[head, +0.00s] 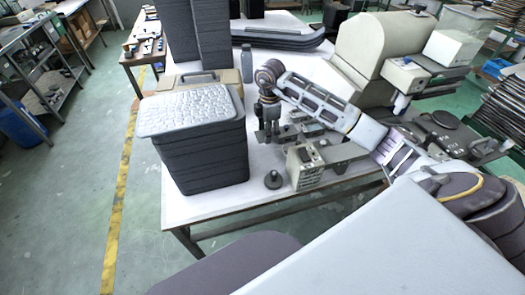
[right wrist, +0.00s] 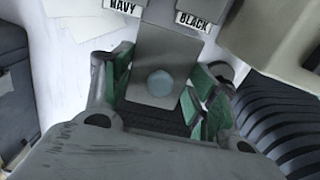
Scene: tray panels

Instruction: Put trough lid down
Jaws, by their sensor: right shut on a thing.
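My right gripper (right wrist: 160,95) shows in the right wrist view, its green-padded fingers on either side of a grey plate-like lid (right wrist: 152,52) with a round pale knob (right wrist: 160,84). It is shut on the lid; exactly where the pads touch is unclear. Labels reading NAVY (right wrist: 122,7) and BLACK (right wrist: 192,22) lie just beyond it. In the head view my right gripper (head: 268,130) is low over the table among small grey parts. A grey-beige labelled trough-like box (head: 304,178) stands near it. Whether the lid touches the trough is not clear. My left gripper is not in view.
A stack of dark trays (head: 205,160) with a pale bumpy top stands left on the white table (head: 262,205). A small dark round knobbed piece (head: 273,180) is near the front edge. A bottle (head: 247,64) and beige machine (head: 375,50) stand behind.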

